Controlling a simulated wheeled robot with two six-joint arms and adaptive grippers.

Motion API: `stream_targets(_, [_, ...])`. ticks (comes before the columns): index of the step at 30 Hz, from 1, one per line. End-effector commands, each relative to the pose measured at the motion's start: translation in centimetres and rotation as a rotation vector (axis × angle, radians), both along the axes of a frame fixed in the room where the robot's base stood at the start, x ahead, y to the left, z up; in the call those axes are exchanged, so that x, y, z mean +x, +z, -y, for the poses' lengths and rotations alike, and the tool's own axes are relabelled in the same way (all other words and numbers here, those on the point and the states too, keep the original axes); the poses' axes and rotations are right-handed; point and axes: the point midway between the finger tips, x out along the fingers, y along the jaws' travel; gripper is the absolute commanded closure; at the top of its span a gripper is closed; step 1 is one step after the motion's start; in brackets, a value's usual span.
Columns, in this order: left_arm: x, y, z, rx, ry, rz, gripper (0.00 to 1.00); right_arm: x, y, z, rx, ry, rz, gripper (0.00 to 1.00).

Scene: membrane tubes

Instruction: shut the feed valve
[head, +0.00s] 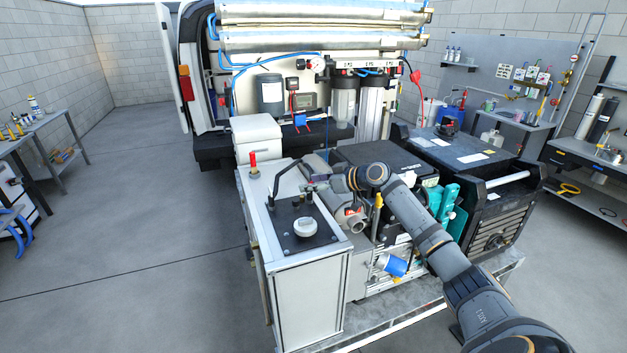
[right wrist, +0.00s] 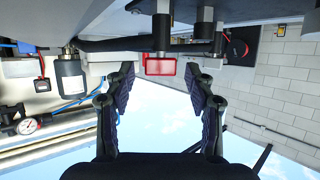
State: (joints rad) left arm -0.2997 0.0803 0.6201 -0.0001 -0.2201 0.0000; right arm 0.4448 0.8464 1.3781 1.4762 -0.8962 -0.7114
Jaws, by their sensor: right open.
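A red upright handle (head: 253,160) stands at the back left of the grey-topped cabinet in the head view. I cannot tell for sure that it is the feed valve. My right gripper (head: 308,187) is over the cabinet, to the right of that handle, its fingers small and partly hidden. In the right wrist view, which is upside down, my right gripper (right wrist: 160,85) is open and empty. A red block-shaped part (right wrist: 160,66) on a dark stem shows in line with the gap, apparently beyond the fingertips. My left gripper is out of view.
The cabinet (head: 310,300) carries a dark plate with a pale round cap (head: 306,227) and a curved black pipe (head: 284,178). A white box (head: 257,135) stands behind. Machinery crowds the right side; the van (head: 213,150) is at the back.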

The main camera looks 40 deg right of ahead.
Motion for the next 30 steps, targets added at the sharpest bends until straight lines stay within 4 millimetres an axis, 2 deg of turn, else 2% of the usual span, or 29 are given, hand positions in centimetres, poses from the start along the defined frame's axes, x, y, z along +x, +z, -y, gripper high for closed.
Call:
stream_targets(5, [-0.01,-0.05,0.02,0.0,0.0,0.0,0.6,-0.01,-0.06,0.01,0.0,0.0,0.0,0.45])
stream_targets(17, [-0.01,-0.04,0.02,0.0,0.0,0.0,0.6,-0.03,-0.04,0.02,0.0,0.0,0.0,1.0])
stream_targets(23, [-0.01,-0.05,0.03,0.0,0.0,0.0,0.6,-0.08,-0.1,-0.03,0.0,-0.013,-0.001,1.0])
stream_targets(30, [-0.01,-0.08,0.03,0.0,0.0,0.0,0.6,-0.16,-0.11,-0.27,-0.002,-0.118,0.0,1.0])
